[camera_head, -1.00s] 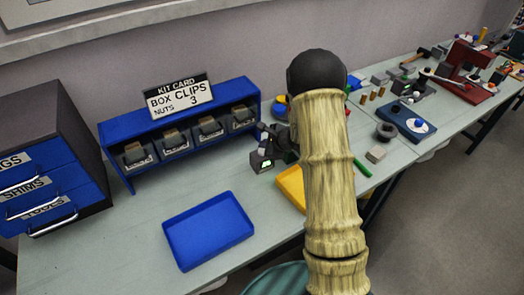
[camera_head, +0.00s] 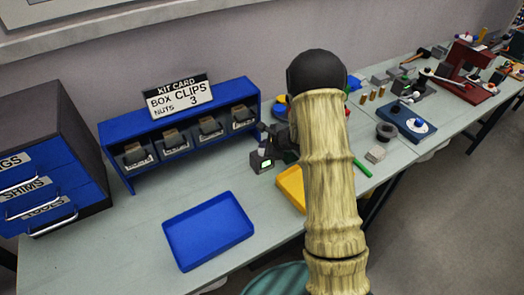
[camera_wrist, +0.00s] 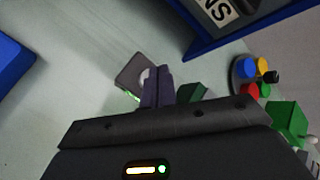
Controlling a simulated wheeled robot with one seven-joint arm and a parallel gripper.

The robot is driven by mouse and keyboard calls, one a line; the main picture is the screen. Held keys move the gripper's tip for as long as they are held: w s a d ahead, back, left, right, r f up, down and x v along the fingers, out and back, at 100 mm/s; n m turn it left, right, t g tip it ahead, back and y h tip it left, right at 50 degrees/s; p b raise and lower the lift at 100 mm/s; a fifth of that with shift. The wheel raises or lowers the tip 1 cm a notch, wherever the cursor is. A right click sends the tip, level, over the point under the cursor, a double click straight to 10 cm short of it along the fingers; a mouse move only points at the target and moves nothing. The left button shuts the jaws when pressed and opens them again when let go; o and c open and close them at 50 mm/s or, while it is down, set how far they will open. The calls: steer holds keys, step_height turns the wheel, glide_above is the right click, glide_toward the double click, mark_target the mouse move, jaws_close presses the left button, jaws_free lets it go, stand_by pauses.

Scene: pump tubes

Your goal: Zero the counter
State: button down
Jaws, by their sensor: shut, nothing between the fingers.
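The counter (camera_head: 262,163) is a small dark grey box with a lit green display, on the bench between the blue bin rack and the yellow tray. In the wrist view the counter (camera_wrist: 129,73) shows a round white knob or button on it and a green glow at its lower edge. My gripper (camera_wrist: 157,72) is shut and empty. Its fingertips overlap the white part in the wrist view; I cannot tell whether they touch it. In the head view my arm hides most of the gripper. The display's digits are too small to read.
A blue rack (camera_head: 105,136) of bins with a kit card (camera_head: 179,96) stands behind. A blue tray (camera_head: 208,230) lies in front, and a yellow tray (camera_head: 291,188) is partly behind my arm. Colored parts on a round dish (camera_wrist: 240,72) and a green block (camera_wrist: 286,118) are nearby.

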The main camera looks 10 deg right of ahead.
steer(key=shift+f+b, duration=1)
steer(key=shift+b, duration=0.85)
stand_by(1.3)
steer(key=shift+r, duration=0.1)
stand_by(0.3)
steer(key=shift+r+p, duration=0.35)
steer(key=shift+r, duration=0.6)
steer(key=shift+r+p, duration=1.25)
steer(key=shift+r, duration=1.25)
